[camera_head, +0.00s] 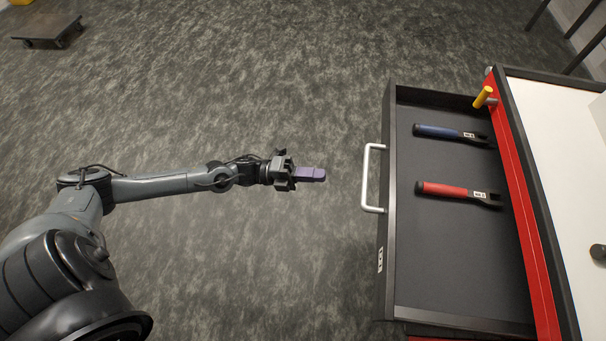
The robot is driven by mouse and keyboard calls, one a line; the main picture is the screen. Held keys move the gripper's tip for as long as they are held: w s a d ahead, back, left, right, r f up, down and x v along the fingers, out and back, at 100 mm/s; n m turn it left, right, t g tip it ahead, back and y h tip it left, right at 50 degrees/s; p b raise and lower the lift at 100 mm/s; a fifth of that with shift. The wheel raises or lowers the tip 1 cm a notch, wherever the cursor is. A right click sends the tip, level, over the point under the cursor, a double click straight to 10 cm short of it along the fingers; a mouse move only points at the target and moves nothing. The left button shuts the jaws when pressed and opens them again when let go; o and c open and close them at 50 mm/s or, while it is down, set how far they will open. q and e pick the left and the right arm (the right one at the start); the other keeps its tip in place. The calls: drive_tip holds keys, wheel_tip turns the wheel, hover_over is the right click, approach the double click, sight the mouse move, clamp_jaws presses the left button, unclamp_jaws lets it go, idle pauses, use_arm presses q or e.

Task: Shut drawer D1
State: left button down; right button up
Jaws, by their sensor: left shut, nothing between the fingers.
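The drawer (455,270) is pulled open from the red cabinet at the right, and its dark grey inside shows. A small label sits on its front panel, too small to read with certainty. Its white bar handle (366,178) sticks out from the front panel toward the left. My left gripper (322,174), with purple fingers, is shut and empty. It is left of the handle, pointing at it, with a small gap in the picture between fingertips and bar. My right gripper is not in view.
A blue-handled tool (437,131) and a red-handled tool (445,190) lie in the drawer. A yellow-handled item (482,97) sits at the cabinet's edge (520,190). A flat cart (48,28) stands far left. The floor around my left arm is clear.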

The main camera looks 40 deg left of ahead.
use_arm(q)
drive_tip(key=b+x, duration=0.2)
drive_tip(key=x, duration=0.7)
